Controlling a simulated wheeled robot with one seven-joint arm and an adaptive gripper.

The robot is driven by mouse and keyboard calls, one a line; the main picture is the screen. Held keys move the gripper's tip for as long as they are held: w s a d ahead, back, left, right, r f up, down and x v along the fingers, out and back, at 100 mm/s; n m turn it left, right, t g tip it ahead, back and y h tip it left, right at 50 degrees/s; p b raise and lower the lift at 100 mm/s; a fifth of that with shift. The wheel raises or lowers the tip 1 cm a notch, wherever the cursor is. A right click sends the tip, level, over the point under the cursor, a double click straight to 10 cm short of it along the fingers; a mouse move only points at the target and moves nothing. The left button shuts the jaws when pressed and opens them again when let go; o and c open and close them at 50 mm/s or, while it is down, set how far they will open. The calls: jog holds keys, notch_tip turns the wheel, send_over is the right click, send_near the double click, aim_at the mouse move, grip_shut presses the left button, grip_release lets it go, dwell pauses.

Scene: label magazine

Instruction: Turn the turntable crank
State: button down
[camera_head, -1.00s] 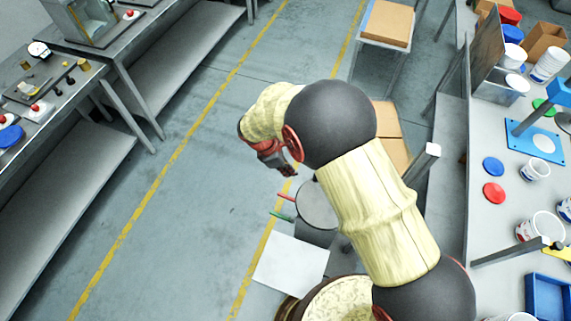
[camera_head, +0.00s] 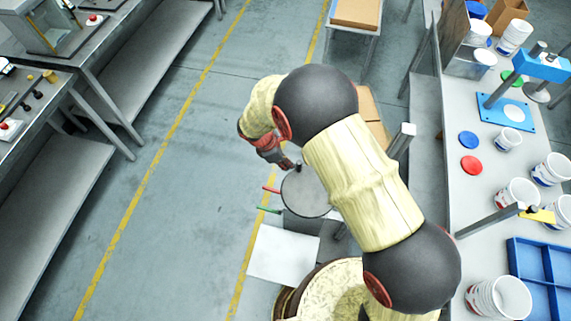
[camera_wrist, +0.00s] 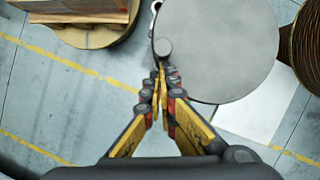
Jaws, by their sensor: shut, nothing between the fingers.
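The turntable is a round grey disc (camera_head: 306,196) low in the middle of the head view, partly behind my arm. It also shows large in the wrist view (camera_wrist: 225,50). A short upright crank knob (camera_wrist: 163,47) stands near the disc's left edge in the wrist view, and its dark top shows in the head view (camera_head: 298,165). My gripper (camera_wrist: 160,72) is shut and empty, its fingertips close beside the knob. I cannot tell whether they touch it. In the head view my gripper (camera_head: 286,163) hangs at the disc's far-left edge.
Red (camera_head: 271,189) and green (camera_head: 269,209) rods stick out left of the turntable. A white square panel (camera_head: 283,254) lies in front of it. A workbench with buckets, lids and a blue tray (camera_head: 540,275) stands right. Metal tables (camera_head: 60,185) stand left, with open floor between.

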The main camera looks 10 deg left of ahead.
jog(key=shift+w+d+f+m, duration=0.1)
jog(key=shift+w+d+m, duration=0.25)
jog(key=shift+w+m, duration=0.15)
jog(key=shift+s, duration=0.1)
jog(key=w+v, duration=0.1)
jog(key=v, duration=1.1)
jog(key=shift+s, duration=0.35)
